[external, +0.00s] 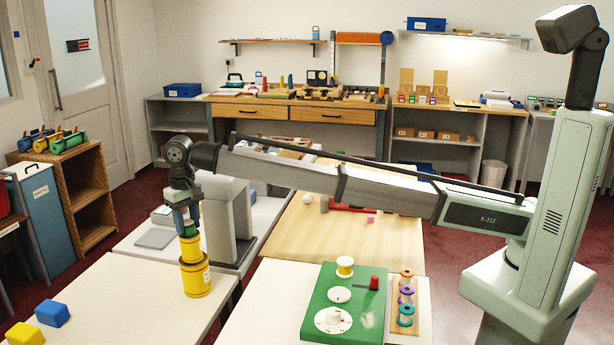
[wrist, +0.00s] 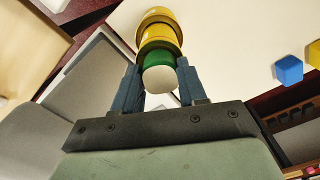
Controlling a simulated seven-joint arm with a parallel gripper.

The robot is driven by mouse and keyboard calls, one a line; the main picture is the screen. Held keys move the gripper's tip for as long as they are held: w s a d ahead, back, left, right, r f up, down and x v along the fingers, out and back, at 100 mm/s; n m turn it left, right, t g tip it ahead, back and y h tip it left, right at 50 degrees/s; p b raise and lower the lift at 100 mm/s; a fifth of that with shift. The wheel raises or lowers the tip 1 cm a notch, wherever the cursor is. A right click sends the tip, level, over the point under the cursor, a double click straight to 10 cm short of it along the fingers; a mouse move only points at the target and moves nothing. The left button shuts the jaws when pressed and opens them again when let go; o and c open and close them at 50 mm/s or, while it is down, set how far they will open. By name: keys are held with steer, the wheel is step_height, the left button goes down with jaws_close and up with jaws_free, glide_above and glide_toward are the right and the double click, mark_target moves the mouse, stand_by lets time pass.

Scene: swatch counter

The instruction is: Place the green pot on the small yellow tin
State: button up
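The green pot (wrist: 158,57), with a pale round top, sits between the two fingers of my gripper (wrist: 160,72) in the wrist view. The fingers appear to press on its sides. In the external view my gripper (external: 184,218) points down and the green pot (external: 190,229) shows just below it. The pot is directly over the small yellow tin (external: 190,249) and appears to touch its top. The small tin stands upright on a larger yellow tin (external: 197,281) on the white table. Both tins show beyond the pot in the wrist view.
A blue block (external: 52,313) and a yellow block (external: 28,335) lie at the front left of the white table (external: 120,290). A grey machine (external: 228,212) stands close behind the tins. A green board (external: 322,275) with spools (external: 405,295) beside it lies to the right.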

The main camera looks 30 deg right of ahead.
mark_target(188, 224)
steer(key=o, duration=0.4)
steer(key=shift+r, duration=0.1)
step_height(188, 224, up, 12)
steer(key=shift+r, duration=0.1)
stand_by(0.5)
